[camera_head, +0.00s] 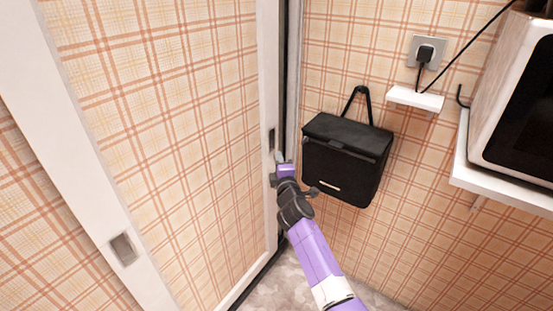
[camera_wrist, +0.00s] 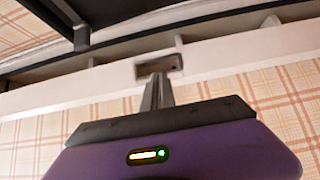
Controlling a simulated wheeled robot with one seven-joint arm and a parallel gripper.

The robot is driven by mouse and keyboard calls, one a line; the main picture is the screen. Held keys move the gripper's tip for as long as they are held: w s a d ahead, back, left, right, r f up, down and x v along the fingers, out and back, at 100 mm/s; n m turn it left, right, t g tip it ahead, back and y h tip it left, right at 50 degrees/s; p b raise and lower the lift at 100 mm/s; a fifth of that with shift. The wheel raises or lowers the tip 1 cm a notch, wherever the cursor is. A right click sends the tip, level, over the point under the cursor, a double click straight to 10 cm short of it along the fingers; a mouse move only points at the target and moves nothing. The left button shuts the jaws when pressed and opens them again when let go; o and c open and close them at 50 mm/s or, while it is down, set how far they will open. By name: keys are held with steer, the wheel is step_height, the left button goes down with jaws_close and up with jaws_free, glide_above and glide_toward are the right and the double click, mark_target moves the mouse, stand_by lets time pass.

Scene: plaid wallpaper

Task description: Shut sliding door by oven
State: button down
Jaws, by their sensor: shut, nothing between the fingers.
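The sliding door (camera_head: 150,120) has plaid panels in white frames. A recessed grey handle (camera_head: 271,138) is on its right upright, and another handle (camera_head: 123,248) is on a white upright at the lower left. My gripper (camera_head: 277,166) is shut and empty at the right upright, just below its handle in the head view. In the wrist view, my gripper's fingertips (camera_wrist: 158,78) are at the recessed handle (camera_wrist: 172,64) in the white upright, seemingly inside its edge; contact is unclear. A dark gap (camera_head: 284,90) runs along the upright's right side. The white oven (camera_head: 512,85) stands at the right.
A black bag (camera_head: 342,165) hangs on the plaid wall just right of my gripper. A small white shelf (camera_head: 415,99) and a plugged socket (camera_head: 427,52) are above it. The oven's white shelf (camera_head: 500,187) juts out at the right. Pale floor (camera_head: 285,285) shows below.

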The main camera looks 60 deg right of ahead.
steer(key=w+a+n+y, duration=0.1)
steer(key=a, duration=0.7)
steer(key=w+a+n+t+y, duration=0.1)
steer(key=w+a, duration=0.1)
steer(key=a, duration=0.7)
steer(key=w+a+f+n+t+y, duration=0.1)
steer(key=a+y, duration=0.1)
steer(key=a, duration=0.7)
steer(key=shift+w+a, duration=0.2)
steer(key=shift+w, duration=0.15)
steer(key=n+t+y, duration=0.3)
steer(key=y, duration=0.1)
glide_toward(120, 242)
steer(key=p+x, duration=0.1)
steer(key=x, duration=0.5)
steer(key=shift+w+d, duration=0.1)
